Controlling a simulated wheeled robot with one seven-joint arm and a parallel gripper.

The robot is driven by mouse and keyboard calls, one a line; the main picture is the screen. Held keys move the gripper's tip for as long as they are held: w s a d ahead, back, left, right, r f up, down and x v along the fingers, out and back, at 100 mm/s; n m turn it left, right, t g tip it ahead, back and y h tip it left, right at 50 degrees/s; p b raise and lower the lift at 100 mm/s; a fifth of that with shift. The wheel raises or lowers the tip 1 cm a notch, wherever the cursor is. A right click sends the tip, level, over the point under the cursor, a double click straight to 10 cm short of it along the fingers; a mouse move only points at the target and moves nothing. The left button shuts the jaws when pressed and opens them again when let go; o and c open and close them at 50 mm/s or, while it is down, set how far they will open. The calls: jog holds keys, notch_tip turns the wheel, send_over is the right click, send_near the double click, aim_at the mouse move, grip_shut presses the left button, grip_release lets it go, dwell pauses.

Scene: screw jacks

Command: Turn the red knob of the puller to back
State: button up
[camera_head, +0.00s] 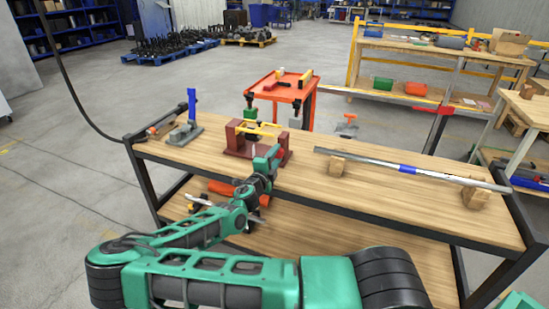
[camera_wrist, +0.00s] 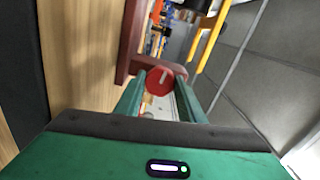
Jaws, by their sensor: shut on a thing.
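The puller is a dark red frame (camera_head: 233,133) standing on the wooden bench, with yellow parts across its top. It also shows in the wrist view as a dark red frame (camera_wrist: 131,40). The round red knob (camera_wrist: 158,82) has a white line on its face, tilted slightly right of upright. My gripper (camera_wrist: 160,92) has its two green fingers on either side of the knob and is shut on it. In the head view my gripper (camera_head: 274,153) is at the puller's right side. The knob cannot be made out there.
A blue-handled tool (camera_head: 191,105) on a grey base stands at the bench's left end. A long metal bar (camera_head: 345,155) rests on wooden blocks at the right. An orange-red cart (camera_head: 285,92) stands behind the bench. Bare bench top lies between puller and bar.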

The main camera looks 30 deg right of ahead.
jog(key=shift+a+f, duration=0.1)
jog(key=shift+f, duration=0.25)
jog(key=o, duration=1)
jog(key=shift+o, duration=0.2)
jog(key=shift+r, duration=0.15)
jog(key=shift+s, duration=0.1)
jog(key=v, duration=1)
jog(key=shift+a, duration=0.3)
jog(key=shift+s, duration=0.15)
